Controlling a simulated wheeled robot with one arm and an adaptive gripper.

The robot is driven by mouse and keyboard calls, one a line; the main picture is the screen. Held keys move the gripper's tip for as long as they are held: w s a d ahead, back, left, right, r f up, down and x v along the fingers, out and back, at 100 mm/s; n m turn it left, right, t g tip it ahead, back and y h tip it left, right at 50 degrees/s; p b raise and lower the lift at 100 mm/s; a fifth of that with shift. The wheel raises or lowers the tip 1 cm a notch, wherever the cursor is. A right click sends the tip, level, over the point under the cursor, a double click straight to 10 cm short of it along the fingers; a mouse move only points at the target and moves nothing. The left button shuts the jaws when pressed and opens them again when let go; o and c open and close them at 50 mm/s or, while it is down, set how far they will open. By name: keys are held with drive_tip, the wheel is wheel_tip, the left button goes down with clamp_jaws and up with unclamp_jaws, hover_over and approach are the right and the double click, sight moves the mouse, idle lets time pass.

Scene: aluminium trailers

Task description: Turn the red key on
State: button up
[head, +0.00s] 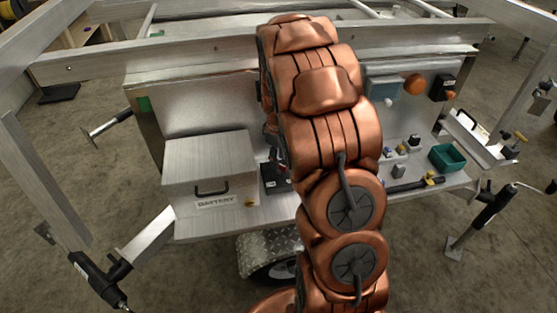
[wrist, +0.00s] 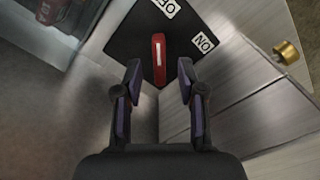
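The red key (wrist: 159,60) stands out from a black switch plate (wrist: 125,45) in the wrist view. The plate bears a white OFF label (wrist: 166,7) above the key and a white ON label (wrist: 204,43) to its right. The key's long side runs up and down the picture, its upper end towards OFF. My gripper (wrist: 160,72) is open, one fingertip on each side of the key, with gaps visible on both sides. In the head view the black plate (head: 271,181) shows beside the battery box, partly hidden by my arm, which also hides most of my gripper.
The metal battery box (head: 208,165) stands left of the plate on the trailer's shelf. A brass knob (wrist: 287,52) is at right in the wrist view. A green bin (head: 447,158) and small fittings lie right of my arm. A trailer beam (head: 180,52) crosses behind.

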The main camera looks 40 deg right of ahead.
drive_tip(key=shift+f, duration=0.95)
clamp_jaws()
